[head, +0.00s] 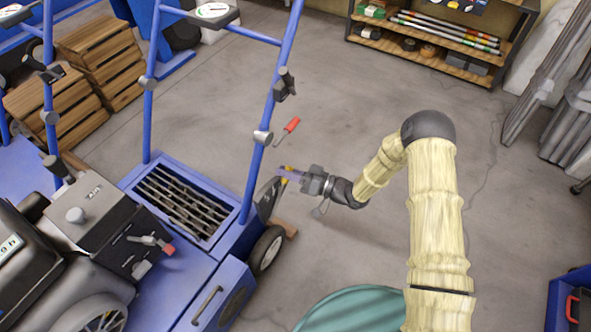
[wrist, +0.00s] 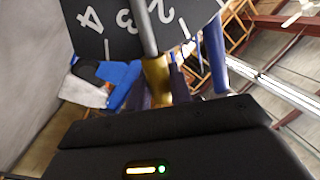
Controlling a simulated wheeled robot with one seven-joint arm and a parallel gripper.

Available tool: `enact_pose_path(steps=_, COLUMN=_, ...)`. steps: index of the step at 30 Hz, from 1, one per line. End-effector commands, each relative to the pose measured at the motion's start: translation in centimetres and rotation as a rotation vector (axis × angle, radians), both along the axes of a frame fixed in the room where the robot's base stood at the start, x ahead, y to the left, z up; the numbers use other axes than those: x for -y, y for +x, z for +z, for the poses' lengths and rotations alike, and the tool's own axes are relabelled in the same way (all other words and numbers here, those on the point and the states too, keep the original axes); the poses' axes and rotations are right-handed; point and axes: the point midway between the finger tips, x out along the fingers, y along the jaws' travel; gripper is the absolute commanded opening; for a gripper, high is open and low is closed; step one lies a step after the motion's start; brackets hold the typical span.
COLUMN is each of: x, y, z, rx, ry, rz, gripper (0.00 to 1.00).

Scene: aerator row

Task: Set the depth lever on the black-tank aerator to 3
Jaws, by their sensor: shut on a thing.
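The aerator (head: 175,290) is blue with a black engine and tank (head: 28,235) at the left of the head view. Its black depth plate (head: 266,199) sits on its right side near the wheel. In the wrist view the plate (wrist: 95,40) shows white numbers 4, 3, 2 and part of another mark. The depth lever (wrist: 149,40) is a grey rod with a brass-coloured end, crossing the plate between 3 and 2. My gripper (head: 289,171) is beside the plate, shut on the lever's end. The fingers are partly hidden in the wrist view.
A red-handled tool (head: 287,129) lies on the floor behind my gripper. A teal round object (head: 350,308) is at the front. A shelf (head: 435,55) stands at the back, and wooden crates (head: 95,60) at the back left.

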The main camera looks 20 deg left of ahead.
Motion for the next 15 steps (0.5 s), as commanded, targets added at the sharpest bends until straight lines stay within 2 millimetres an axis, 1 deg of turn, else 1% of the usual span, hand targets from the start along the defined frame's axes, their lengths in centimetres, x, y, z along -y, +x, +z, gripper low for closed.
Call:
enact_pose_path(steps=1, x=-0.15, y=-0.34, z=-0.34, rx=-0.008, ry=-0.005, rz=0.009, gripper=0.0)
enact_pose_path(steps=10, x=-0.23, y=-0.4, z=-0.36, rx=-0.012, ry=-0.006, rz=0.012, gripper=0.0)
enact_pose_path(steps=11, x=-0.23, y=-0.4, z=-0.36, rx=-0.012, ry=-0.006, rz=0.012, gripper=0.23)
enact_pose_path(steps=12, x=-0.23, y=-0.4, z=-0.36, rx=-0.012, ry=-0.005, rz=0.011, gripper=0.31)
enact_pose_path(steps=14, x=-0.22, y=-0.36, z=-0.32, rx=-0.011, ry=-0.004, rz=0.01, gripper=0.42)
enact_pose_path(steps=15, x=-0.21, y=-0.32, z=-0.29, rx=-0.01, ry=-0.004, rz=0.01, gripper=0.42)
